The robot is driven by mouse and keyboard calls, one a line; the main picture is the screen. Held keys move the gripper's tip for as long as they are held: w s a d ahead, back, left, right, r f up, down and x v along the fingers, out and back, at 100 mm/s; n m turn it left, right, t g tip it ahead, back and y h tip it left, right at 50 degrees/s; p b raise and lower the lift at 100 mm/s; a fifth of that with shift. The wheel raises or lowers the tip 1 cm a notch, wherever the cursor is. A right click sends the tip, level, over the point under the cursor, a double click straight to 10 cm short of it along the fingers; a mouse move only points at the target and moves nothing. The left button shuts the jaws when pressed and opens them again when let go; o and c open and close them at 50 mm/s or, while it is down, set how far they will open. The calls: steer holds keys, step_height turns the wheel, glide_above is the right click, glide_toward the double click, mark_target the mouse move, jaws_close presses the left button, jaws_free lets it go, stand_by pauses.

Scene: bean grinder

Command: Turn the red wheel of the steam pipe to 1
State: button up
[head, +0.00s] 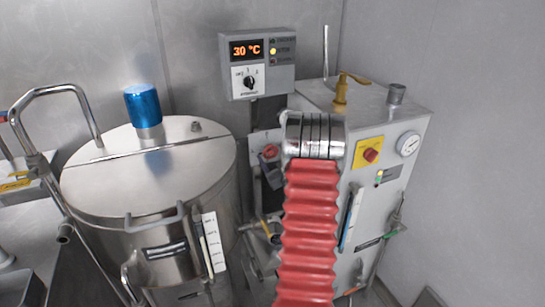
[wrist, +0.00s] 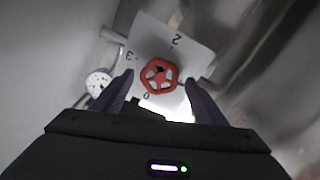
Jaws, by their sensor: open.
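The red wheel (wrist: 159,76) is a small spoked handwheel in the middle of the wrist view. It sits in front of a pale plate (wrist: 185,45) marked with 0, 2 and 3; I cannot make out the 1. My gripper (wrist: 160,80) is open, with one dark finger on each side of the wheel and no visible grip on it. I cannot tell whether the fingertips touch the rim. A pipe (wrist: 112,36) runs beside the plate.
A steel tank (head: 150,180) with a blue cap (head: 142,105) stands at left. A control box (head: 257,65) on the wall reads 30 °C. A grey machine (head: 385,125) with a gauge (head: 408,144) and red switch (head: 371,155) stands behind my arm. A round white part (wrist: 98,82) lies left of the wheel.

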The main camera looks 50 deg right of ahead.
steer(key=shift+c, duration=0.6)
steer(key=c, duration=0.9)
steer(key=shift+m, duration=0.3)
steer(key=o, duration=1)
steer(key=v, duration=1.3)
steer(key=shift+s+a+f, duration=0.15)
steer(key=shift+s+a, duration=0.05)
steer(key=shift+s, duration=0.05)
steer(key=shift+f, duration=0.1)
